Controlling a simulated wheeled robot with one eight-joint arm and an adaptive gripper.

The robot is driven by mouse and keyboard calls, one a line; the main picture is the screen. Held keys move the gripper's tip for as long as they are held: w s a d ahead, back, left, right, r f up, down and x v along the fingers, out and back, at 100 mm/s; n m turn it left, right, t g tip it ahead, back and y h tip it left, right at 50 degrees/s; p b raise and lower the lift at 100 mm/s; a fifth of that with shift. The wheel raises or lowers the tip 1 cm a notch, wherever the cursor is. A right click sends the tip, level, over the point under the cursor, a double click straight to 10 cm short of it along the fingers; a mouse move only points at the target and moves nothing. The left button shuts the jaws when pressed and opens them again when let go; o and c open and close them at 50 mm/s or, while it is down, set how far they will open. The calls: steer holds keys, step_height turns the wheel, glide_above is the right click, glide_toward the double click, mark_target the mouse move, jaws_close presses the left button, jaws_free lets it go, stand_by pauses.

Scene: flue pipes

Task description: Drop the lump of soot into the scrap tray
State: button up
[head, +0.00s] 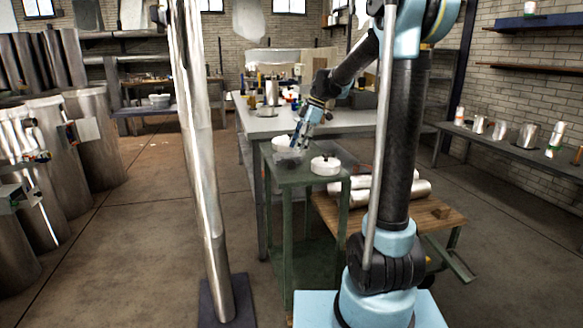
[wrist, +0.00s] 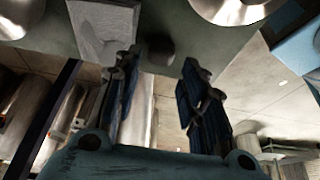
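A dark rounded lump, which looks like the soot (wrist: 159,50), shows in the wrist view near the edge of the small green table (head: 310,180). My gripper (wrist: 162,58) is open. Its two blue-black fingers stand apart, and the lump appears in the gap between their tips, with space to the right finger. The depth between tips and lump is unclear. A grey square piece, probably the scrap tray (wrist: 104,30), lies just left of the lump. In the head view my gripper (head: 303,140) points down over the green table; the lump is not clear there.
A white round tin (head: 325,166) and another white round container (head: 281,143) stand on the green table. A tall metal pipe (head: 200,150) rises to the left. Metal pipes (head: 400,188) lie on a wooden bench (head: 440,215) at right. A larger grey table (head: 260,122) stands behind.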

mark_target(292, 160)
steer(key=shift+x, duration=3.25)
steer(key=c, duration=0.8)
steer(key=shift+r, duration=0.1)
